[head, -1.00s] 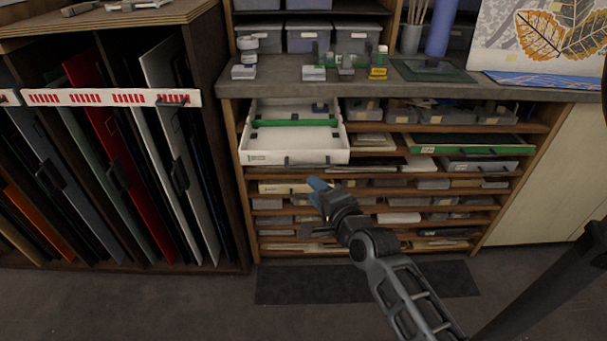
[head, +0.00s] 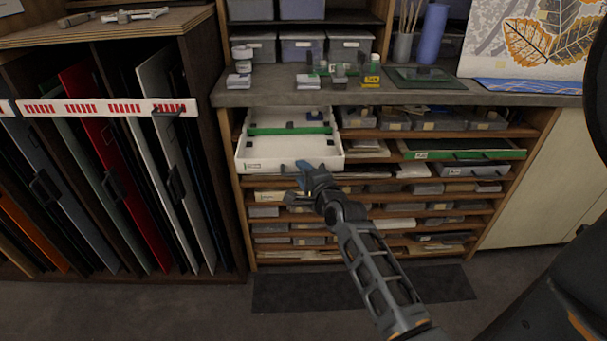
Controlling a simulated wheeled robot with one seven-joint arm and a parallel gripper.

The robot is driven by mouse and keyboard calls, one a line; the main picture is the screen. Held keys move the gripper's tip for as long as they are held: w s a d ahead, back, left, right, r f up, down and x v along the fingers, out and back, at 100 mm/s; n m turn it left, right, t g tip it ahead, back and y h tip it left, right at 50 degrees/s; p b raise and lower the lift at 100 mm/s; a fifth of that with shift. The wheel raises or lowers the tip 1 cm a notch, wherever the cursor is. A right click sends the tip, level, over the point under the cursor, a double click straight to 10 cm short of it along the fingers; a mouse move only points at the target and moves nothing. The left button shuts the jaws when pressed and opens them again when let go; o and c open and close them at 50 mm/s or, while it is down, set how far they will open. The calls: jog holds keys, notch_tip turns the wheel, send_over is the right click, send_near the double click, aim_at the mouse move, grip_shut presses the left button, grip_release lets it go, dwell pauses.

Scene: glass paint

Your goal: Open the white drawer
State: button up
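The white drawer (head: 258,159) sits at the upper left of the shelf unit and sticks out toward me, its inside showing from above. A green strip (head: 290,131) crosses its inside. A small dark handle is hard to make out at the right part of its front. My gripper (head: 302,172), with blue fingertips, is at the drawer's lower front edge, right of its middle. It overlaps the front in the picture; I cannot tell whether it touches the drawer or whether its fingers are open or shut.
A grey counter (head: 265,97) above holds small jars and a green cutting mat (head: 432,78). More shelves with boxes lie below and to the right. A rack (head: 150,190) of upright coloured panels stands at left.

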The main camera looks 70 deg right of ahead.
grip_shut()
dwell(0.3)
dwell(0.3)
